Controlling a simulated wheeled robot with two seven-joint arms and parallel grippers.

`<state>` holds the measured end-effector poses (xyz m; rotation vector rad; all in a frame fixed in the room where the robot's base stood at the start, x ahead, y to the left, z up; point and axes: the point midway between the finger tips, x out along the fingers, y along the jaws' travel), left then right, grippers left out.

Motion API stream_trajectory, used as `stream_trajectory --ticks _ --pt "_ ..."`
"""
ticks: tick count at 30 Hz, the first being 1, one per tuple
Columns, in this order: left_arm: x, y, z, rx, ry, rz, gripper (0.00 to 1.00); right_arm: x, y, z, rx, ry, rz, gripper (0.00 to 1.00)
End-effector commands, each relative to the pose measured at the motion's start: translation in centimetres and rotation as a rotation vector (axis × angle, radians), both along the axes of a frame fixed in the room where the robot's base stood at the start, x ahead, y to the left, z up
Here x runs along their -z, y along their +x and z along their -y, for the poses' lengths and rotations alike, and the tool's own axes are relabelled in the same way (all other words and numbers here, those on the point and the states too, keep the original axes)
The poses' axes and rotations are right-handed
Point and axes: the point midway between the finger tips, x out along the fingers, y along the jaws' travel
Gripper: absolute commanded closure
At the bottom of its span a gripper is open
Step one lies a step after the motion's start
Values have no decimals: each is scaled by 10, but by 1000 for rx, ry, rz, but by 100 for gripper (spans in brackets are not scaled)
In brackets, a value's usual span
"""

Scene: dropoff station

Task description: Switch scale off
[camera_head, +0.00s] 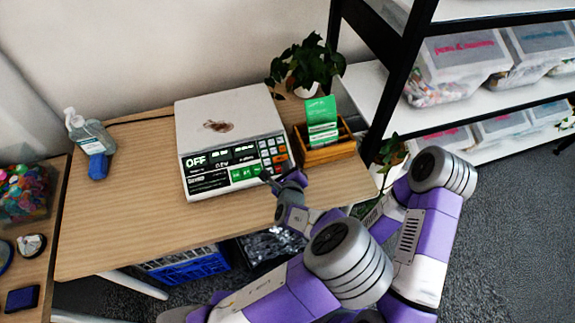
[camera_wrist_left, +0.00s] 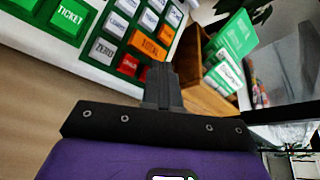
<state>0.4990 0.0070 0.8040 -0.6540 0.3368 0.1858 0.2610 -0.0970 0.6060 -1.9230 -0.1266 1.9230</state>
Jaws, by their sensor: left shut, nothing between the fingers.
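The scale (camera_head: 228,115) is a white box with a flat top and a dark stain on it, standing on the wooden table. Its front panel has dark displays, and lettering at the left that looks like OFF. Its keypad (camera_head: 272,152) has white, orange and red keys at the right. In the left wrist view the scale's keys (camera_wrist_left: 150,45) show up close, with a green TICKET key at the left. My left gripper (camera_head: 266,178) is shut and empty at the keypad's lower front corner. Its fingers (camera_wrist_left: 163,80) overlap the red keys; I cannot tell whether they touch.
A wooden box with green cards (camera_head: 322,135) stands right of the scale, close to my gripper. A potted plant (camera_head: 308,65) is behind it. A sanitizer bottle (camera_head: 90,135) stands at the left. A black-framed shelf (camera_head: 405,70) is at the right. The table's front left is clear.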

Motion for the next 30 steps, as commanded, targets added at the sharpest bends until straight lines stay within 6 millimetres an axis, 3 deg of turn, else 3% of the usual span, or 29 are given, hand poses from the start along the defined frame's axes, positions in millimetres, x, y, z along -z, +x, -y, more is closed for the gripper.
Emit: stream_trajectory --ticks 7,20,30 --pt "-13 -5 2 1 2 -1 100 -15 0 0 0 0 0 57" --pt "-15 -6 2 0 1 0 100 -17 0 0 0 0 0 57" --pt "-46 -17 6 0 1 0 100 -48 0 0 0 0 0 57"
